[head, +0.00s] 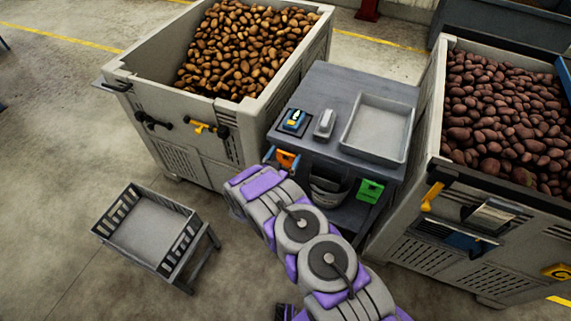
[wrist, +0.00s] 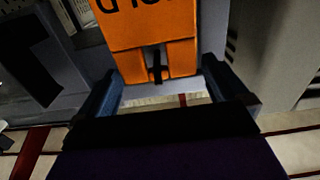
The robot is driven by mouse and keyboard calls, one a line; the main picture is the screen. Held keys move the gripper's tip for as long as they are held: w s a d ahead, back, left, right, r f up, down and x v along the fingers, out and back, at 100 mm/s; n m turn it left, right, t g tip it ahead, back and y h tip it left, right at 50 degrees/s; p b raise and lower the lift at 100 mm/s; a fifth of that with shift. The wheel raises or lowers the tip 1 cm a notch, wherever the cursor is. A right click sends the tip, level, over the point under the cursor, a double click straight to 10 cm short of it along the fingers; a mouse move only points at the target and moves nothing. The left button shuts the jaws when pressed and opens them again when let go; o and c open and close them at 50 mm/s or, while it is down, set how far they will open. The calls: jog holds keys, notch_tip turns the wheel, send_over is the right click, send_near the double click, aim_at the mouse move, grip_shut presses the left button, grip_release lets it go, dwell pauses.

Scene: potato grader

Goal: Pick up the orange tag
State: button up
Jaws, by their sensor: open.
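The orange tag (head: 288,159) hangs on the front of the grey table, at its left end. In the wrist view the orange tag (wrist: 148,30) is large, with dark upside-down lettering and a dark strip at its lower edge. My gripper (wrist: 160,70) is open, with one finger on each side of the tag's near end. Nothing is clamped, and I cannot tell whether the fingers touch the tag. In the head view my grey and purple arm reaches up to just below the tag and hides the fingers.
A green tag (head: 370,190) hangs on the table (head: 335,85) farther right. A shallow tray (head: 378,128) and small devices lie on top. A crate of brown potatoes (head: 185,110) stands left, one of reddish potatoes (head: 400,215) right. An empty basket (head: 148,228) stands at front left.

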jog(key=shift+c, duration=0.5)
jog(key=c, duration=1)
jog(key=shift+c, duration=0.2)
